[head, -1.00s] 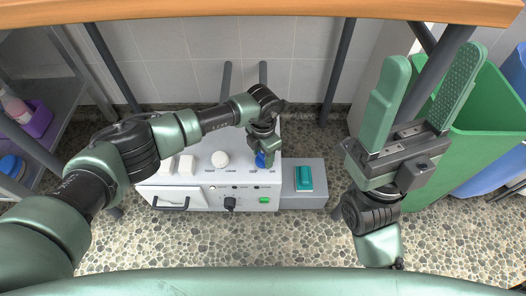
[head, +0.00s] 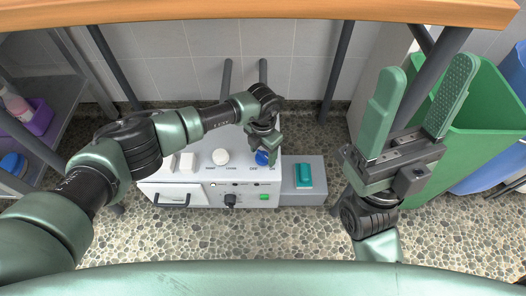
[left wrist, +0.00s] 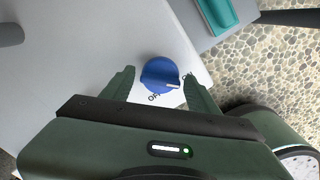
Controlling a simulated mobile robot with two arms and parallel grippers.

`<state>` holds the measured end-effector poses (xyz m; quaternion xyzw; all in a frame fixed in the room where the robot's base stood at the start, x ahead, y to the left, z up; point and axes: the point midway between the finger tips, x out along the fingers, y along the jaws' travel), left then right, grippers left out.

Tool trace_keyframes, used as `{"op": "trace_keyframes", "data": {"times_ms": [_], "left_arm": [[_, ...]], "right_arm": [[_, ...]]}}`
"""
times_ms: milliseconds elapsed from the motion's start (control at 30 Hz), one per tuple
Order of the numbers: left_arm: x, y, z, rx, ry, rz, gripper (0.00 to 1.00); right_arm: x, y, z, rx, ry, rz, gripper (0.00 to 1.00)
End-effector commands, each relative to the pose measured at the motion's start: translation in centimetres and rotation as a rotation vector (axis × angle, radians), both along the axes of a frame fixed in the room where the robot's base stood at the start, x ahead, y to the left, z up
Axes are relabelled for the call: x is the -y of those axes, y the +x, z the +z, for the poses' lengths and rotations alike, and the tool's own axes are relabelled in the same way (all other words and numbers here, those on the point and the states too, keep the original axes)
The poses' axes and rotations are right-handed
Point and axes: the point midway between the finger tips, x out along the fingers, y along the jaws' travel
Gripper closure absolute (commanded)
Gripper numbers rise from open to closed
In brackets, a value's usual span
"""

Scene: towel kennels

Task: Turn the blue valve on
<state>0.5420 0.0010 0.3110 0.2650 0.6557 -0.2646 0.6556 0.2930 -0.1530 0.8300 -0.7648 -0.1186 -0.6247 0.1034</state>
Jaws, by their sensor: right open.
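The blue valve is a round knob (head: 262,158) with a white pointer mark, on the white top of a machine near its right end. In the left wrist view the blue knob (left wrist: 159,74) sits between the fingers of my left gripper (left wrist: 160,77), which are open with a gap on each side. In the head view my left gripper (head: 265,145) is just above the knob. My right gripper (head: 420,105) is open and empty, raised at the right.
The white machine (head: 180,187) also has white knobs (head: 221,157), a black dial (head: 230,200) and a green switch (head: 264,197). A grey box with a teal piece (head: 304,175) adjoins it. A green bin (head: 490,125) stands right; a wooden edge (head: 270,10) spans the top.

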Motion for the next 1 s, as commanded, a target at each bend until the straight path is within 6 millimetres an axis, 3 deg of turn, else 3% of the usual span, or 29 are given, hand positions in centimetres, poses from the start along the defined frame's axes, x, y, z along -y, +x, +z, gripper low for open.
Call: {"op": "trace_keyframes", "data": {"times_ms": [367,700,1000], "left_arm": [[0.0,0.0,0.4,0.001,-0.001,-0.002,0.32],[0.0,0.1,5.9,0.002,-0.001,-0.003,0.32],[0.0,0.0,7.8,0.0,0.0,0.0,0.32]], "right_arm": [[0.0,0.1,0.2,-0.003,-0.001,0.0,0.31],[0.0,0.0,2.4,-0.014,0.0,-0.001,0.31],[-0.2,0.8,2.8,-0.051,-0.013,-0.002,0.31]]}}
